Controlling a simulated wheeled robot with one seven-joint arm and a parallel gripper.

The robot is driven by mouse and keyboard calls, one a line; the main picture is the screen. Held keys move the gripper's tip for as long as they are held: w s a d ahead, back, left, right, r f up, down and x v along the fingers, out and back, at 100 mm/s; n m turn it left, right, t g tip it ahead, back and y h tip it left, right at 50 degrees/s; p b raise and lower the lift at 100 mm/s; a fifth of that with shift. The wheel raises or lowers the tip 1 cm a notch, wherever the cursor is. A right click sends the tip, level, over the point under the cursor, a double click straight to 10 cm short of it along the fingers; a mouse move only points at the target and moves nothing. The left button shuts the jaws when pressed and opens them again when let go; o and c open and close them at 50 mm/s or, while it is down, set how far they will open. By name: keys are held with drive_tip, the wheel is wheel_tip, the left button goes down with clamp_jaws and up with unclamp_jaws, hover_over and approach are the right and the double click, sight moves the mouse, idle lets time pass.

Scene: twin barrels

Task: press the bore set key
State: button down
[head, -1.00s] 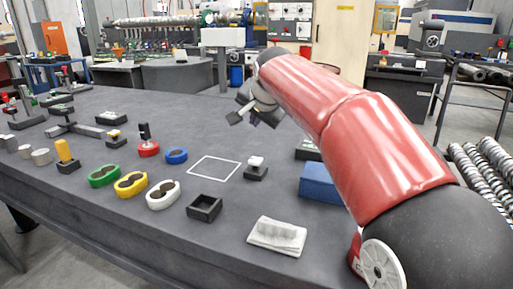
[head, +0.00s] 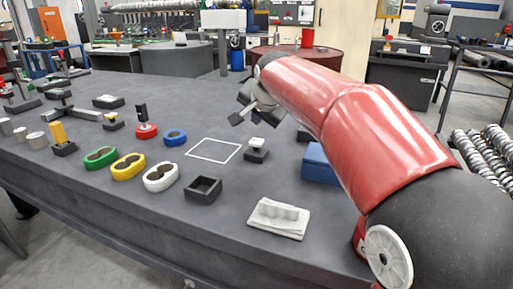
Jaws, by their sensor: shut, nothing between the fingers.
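I cannot tell for sure which piece is the bore set key. A small black block with a white cap (head: 257,145) stands right of the white outlined square (head: 213,150). A yellow upright piece on a black base (head: 60,138) and a small black block with a yellow top (head: 112,122) stand to the left. Green (head: 100,158), yellow (head: 128,166) and white (head: 160,177) twin-hole pieces lie in a row. My gripper (head: 243,113) is shut and empty, above the table behind the white-capped block, and appears apart from it. The arm hides part of the table behind it.
A black open tray (head: 203,190), a folded white cloth (head: 279,218) and a blue box (head: 319,165) lie toward the front and right. A blue ring (head: 175,138) and a red-based post (head: 145,123) stand left of the square. The table's front left is bare.

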sight(255, 139)
drive_tip(key=shift+f+b, duration=0.9)
drive_tip(key=shift+f, duration=0.7)
idle(0.8)
drive_tip(key=shift+f+b, duration=0.3)
drive_tip(key=shift+f, duration=0.1)
drive_tip(key=shift+f+b, duration=0.45)
drive_tip(key=shift+f, duration=0.15)
idle(0.6)
drive_tip(key=shift+r, duration=0.15)
drive_tip(key=shift+r+p, duration=0.85)
wheel_tip(255, 139, up, 5)
drive_tip(key=p, duration=0.4)
drive_tip(key=shift+r, duration=0.1)
